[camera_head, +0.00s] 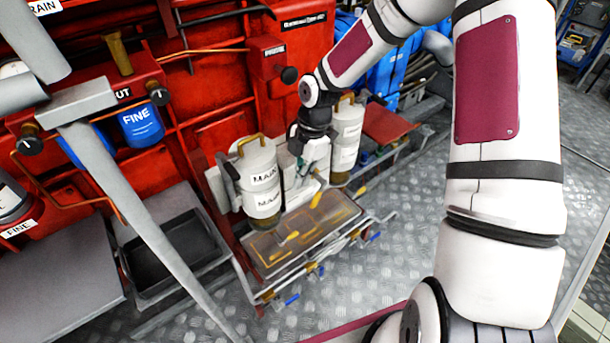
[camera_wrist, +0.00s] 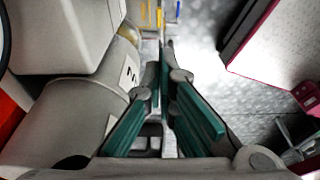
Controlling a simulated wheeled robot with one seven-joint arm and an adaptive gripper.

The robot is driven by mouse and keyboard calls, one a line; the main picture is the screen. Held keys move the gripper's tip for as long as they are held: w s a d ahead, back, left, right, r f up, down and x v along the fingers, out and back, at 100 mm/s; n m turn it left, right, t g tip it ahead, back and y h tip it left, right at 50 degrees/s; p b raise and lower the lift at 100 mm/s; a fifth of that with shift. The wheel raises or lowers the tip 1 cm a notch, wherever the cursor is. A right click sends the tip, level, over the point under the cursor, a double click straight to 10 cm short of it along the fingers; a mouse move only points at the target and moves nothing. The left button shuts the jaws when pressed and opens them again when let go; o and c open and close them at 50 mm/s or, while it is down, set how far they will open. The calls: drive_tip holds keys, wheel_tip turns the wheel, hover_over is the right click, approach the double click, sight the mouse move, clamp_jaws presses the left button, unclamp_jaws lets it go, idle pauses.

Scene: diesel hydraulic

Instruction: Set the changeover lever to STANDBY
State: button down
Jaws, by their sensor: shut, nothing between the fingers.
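My gripper (camera_head: 305,178) points down between two white canisters on the filter stand. The front-left canister (camera_head: 261,180) is labelled MAIN and has a brass handle; the other canister (camera_head: 346,135) stands behind and to the right. In the wrist view, my gripper (camera_wrist: 166,55) has its green-padded fingers shut and empty, just right of a labelled canister (camera_wrist: 75,115). Several yellow-handled levers, one of them in front of the canisters (camera_head: 316,200), sit above the drip tray (camera_head: 262,258). I cannot tell which is the changeover lever, and no STANDBY mark is readable. My gripper hides part of the area between the canisters.
Blue-handled valves (camera_head: 292,299) line the stand's front edge. A grey post (camera_head: 150,215) crosses the left side. A black tray (camera_head: 170,262) stands left of the stand. Red machinery (camera_head: 225,100) rises behind. Checkered metal floor (camera_head: 400,235) is open to the right.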

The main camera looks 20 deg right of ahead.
wheel_tip(320, 180, down, 8)
drive_tip(key=d+b, duration=0.2)
drive_tip(key=shift+w+f, duration=0.2)
drive_tip(key=shift+w, duration=0.1)
